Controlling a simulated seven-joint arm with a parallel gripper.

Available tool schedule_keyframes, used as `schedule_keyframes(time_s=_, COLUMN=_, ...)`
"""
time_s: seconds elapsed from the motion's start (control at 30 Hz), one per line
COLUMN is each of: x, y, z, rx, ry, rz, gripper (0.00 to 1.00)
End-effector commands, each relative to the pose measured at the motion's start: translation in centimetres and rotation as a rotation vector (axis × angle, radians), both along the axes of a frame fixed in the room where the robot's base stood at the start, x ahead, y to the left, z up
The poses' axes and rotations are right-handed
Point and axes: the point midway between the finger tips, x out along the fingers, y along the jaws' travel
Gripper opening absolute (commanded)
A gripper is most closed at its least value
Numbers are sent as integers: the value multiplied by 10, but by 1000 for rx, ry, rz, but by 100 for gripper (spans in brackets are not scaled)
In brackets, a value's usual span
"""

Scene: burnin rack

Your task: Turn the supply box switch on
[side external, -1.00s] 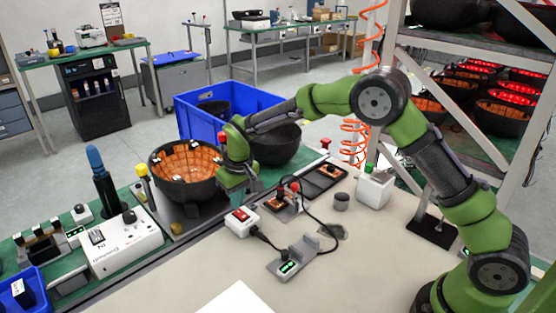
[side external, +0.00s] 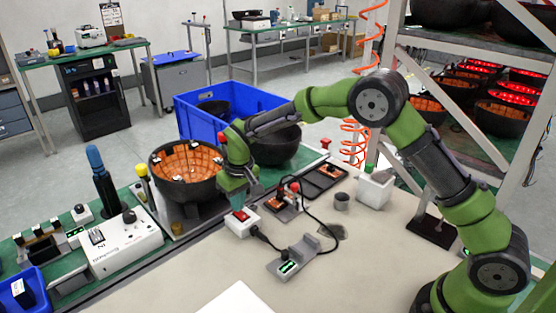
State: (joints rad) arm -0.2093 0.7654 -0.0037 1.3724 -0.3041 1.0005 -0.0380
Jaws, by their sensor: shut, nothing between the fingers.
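The supply box is a small white box (side external: 243,227) with a red switch (side external: 240,214) on its top, on the pale bench mat left of the middle. A black cable runs from it to a grey block with a green display (side external: 288,267). My gripper (side external: 238,206) points down right over the red switch, its shut fingertips at or just above it. I cannot tell whether they touch. The fingers partly cover the switch, so its position is unclear.
A black bowl with an orange inside (side external: 190,168) stands close left of my gripper. A dark tray with a small orange board (side external: 282,202) and a grey cup (side external: 342,201) are to the right. A blue crate (side external: 190,122) stands behind.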

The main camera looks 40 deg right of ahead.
Motion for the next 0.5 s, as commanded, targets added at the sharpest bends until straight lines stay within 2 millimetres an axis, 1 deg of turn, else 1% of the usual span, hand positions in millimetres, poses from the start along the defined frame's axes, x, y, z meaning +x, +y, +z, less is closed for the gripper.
schedule_keyframes(time_s=0.5, x=0, y=0, z=-9, rx=0, ry=2, rz=-1, gripper=0)
